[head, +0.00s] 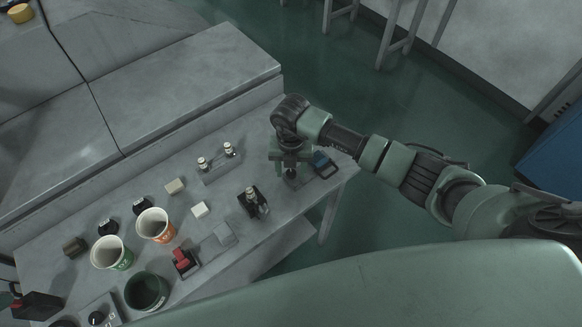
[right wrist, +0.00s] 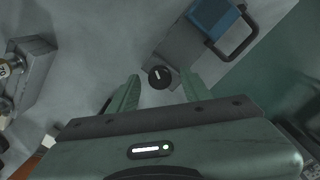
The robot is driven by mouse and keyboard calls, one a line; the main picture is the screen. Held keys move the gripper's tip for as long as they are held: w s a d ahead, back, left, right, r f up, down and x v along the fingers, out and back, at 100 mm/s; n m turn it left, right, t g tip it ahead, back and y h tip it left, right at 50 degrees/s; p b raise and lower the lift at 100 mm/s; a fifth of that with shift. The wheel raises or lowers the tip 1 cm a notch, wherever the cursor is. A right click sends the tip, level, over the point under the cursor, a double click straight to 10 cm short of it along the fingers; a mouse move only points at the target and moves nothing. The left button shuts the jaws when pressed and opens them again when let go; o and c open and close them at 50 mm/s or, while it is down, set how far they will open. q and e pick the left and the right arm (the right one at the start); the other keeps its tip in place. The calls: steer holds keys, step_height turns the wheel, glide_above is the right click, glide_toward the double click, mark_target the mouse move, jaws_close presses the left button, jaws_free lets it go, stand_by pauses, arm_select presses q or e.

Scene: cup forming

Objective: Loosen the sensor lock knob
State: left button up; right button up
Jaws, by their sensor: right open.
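The sensor lock knob (right wrist: 160,76) is a small round black knob with a white line on top. In the right wrist view it sits on a grey plate, beside a blue sensor block (right wrist: 212,18) with a dark loop; the block also shows in the head view (head: 322,160). My right gripper (head: 290,160) points down over the right end of the bench. Its two green fingers (right wrist: 159,78) are open, one on each side of the knob, with gaps visible. I cannot tell how far the fingertips reach down. In the head view the gripper mostly hides the knob. My left gripper is out of view.
A black fixture (head: 254,202) stands left of my right gripper, and a metal block with two pegs (head: 219,162) stands farther back. Paper cups, orange (head: 156,225) and green (head: 111,253), and a red switch (head: 183,262) are farther left. The bench's right edge is close.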

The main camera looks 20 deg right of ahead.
jaws_close()
steer(key=shift+w+f+n+b, duration=0.1)
steer(key=shift+f+n+b, duration=0.05)
steer(key=shift+n+b, duration=0.7)
steer(key=n+b, duration=0.8)
steer(key=b, duration=0.1)
steer(key=shift+d+f+n+b, duration=0.1)
steer(key=shift+f+n+b, duration=0.05)
steer(key=shift+n+b, duration=0.2)
steer(key=n+b, duration=0.8)
steer(key=b, duration=0.1)
steer(key=shift+b, duration=0.4)
steer(key=shift+r+n+b, duration=0.2)
steer(key=shift+n+b, duration=0.6)
steer(key=shift+r+n+b, duration=0.15)
steer(key=shift+n+b, duration=0.65)
